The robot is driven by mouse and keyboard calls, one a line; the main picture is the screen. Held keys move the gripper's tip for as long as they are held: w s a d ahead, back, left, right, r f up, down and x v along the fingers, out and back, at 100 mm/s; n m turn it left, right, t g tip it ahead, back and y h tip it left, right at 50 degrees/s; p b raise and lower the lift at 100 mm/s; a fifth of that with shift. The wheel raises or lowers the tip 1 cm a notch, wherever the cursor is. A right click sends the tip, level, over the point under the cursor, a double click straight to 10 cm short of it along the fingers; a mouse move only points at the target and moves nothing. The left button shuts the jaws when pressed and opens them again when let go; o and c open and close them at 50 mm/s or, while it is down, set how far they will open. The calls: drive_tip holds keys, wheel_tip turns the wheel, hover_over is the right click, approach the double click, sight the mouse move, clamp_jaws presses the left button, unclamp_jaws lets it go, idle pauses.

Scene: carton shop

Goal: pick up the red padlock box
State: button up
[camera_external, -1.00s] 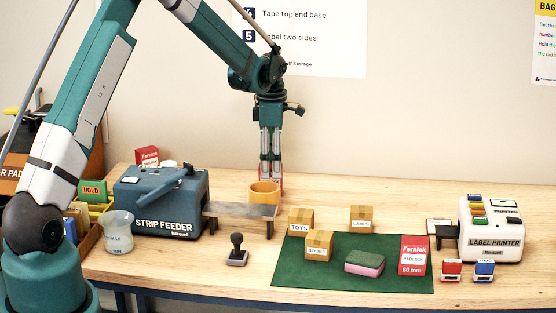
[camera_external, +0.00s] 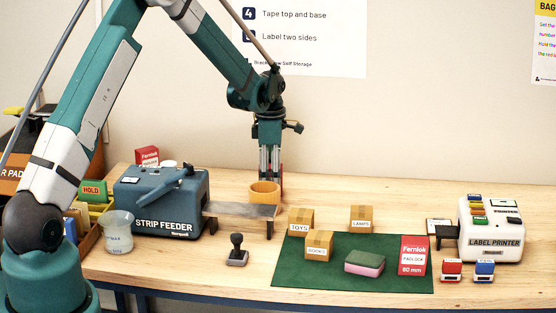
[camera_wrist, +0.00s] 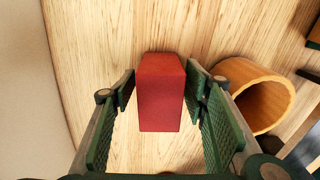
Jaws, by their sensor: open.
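In the wrist view a plain red box (camera_wrist: 160,95) stands between the two fingers of my gripper (camera_wrist: 161,88). The jaws are open, with a gap on each side of the box. No label shows on the faces in this view. In the external view my gripper (camera_external: 270,172) is low behind the orange-yellow ring (camera_external: 264,190), and a red edge of the box (camera_external: 282,180) shows beside the fingers. Another red box, labelled Fernick padlock 60 mm (camera_external: 413,256), stands on the green mat (camera_external: 345,279). A third red Fernick box (camera_external: 147,155) is at the back left.
The ring also shows close to the right finger in the wrist view (camera_wrist: 273,92). The strip feeder (camera_external: 160,205) and its dark shelf (camera_external: 240,211) are in front and left. Small cartons and a label printer (camera_external: 490,232) stand to the right. Bare table lies behind the mat.

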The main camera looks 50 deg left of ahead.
drive_tip(key=shift+f, duration=0.15)
idle(0.4)
drive_tip(key=c, duration=1.1)
drive_tip(key=shift+r, duration=0.2)
drive_tip(key=shift+r, duration=4.85)
